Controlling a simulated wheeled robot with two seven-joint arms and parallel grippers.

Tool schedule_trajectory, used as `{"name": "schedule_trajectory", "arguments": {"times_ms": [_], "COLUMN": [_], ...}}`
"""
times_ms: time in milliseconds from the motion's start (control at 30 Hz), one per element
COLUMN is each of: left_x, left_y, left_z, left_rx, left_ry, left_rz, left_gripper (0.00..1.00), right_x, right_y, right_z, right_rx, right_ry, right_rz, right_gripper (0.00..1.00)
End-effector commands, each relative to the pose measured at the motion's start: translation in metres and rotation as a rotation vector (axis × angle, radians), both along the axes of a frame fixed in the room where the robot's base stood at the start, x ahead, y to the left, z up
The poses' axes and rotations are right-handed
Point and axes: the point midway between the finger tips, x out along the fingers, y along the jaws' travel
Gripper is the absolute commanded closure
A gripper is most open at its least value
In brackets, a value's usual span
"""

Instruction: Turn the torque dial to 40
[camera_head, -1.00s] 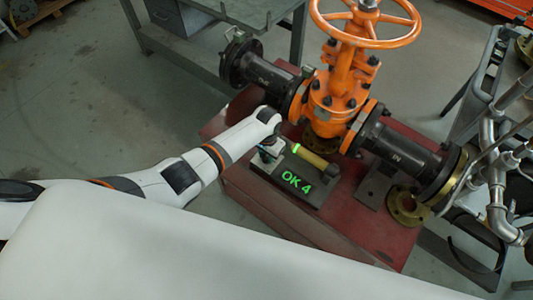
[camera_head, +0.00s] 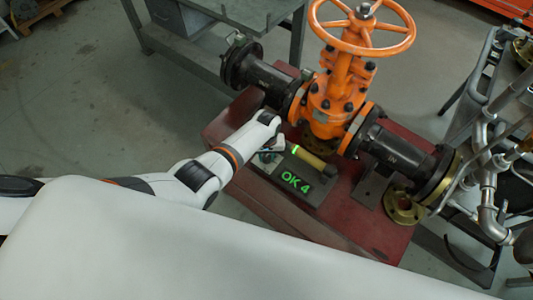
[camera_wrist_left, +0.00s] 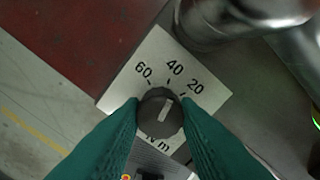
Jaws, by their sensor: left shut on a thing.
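The torque dial (camera_wrist_left: 161,114) is a dark round knob with a pale pointer line, on a light plate (camera_wrist_left: 205,105) marked 60, 40 and 20. In the head view my left gripper (camera_head: 274,150) is at the left end of the tester with the green "OK 4" display (camera_head: 296,182), and the dial is hidden there. My right gripper is not in view.
An orange gate valve (camera_head: 337,90) with a large handwheel (camera_head: 362,22) stands just behind, between black pipes. A yellowish cylinder (camera_head: 312,160) lies on the tester. The red base (camera_head: 375,235) carries a brass flange (camera_head: 403,207). Metal pipework (camera_head: 487,175) is at the right.

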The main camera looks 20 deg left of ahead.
Motion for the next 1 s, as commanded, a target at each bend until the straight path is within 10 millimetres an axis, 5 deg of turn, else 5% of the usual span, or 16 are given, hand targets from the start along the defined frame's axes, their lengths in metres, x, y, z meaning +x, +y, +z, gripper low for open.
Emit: {"name": "schedule_trajectory", "arguments": {"times_ms": [733, 767, 800, 900, 1000], "left_x": [0.0, 0.0, 0.0, 0.0, 0.0001], "left_y": [0.0, 0.0, 0.0, 0.0, 0.0], "left_z": [-0.0002, -0.0002, -0.0001, -0.0001, -0.0001], "left_rx": [0.0, 0.0, 0.0, 0.0, 0.0], "left_ry": [0.0, 0.0, 0.0, 0.0, 0.0], "left_rz": [0.097, 0.097, 0.097, 0.097, 0.097], "left_gripper": [0.94, 0.69, 0.62, 0.5, 0.5], "right_x": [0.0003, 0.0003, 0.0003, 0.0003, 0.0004], "right_y": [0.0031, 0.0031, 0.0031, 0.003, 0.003], "right_z": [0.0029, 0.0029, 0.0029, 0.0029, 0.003], "right_rx": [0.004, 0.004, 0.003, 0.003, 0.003], "right_ry": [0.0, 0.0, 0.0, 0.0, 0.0], "right_rz": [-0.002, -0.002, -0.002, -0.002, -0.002], "right_gripper": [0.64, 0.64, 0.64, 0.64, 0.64]}}
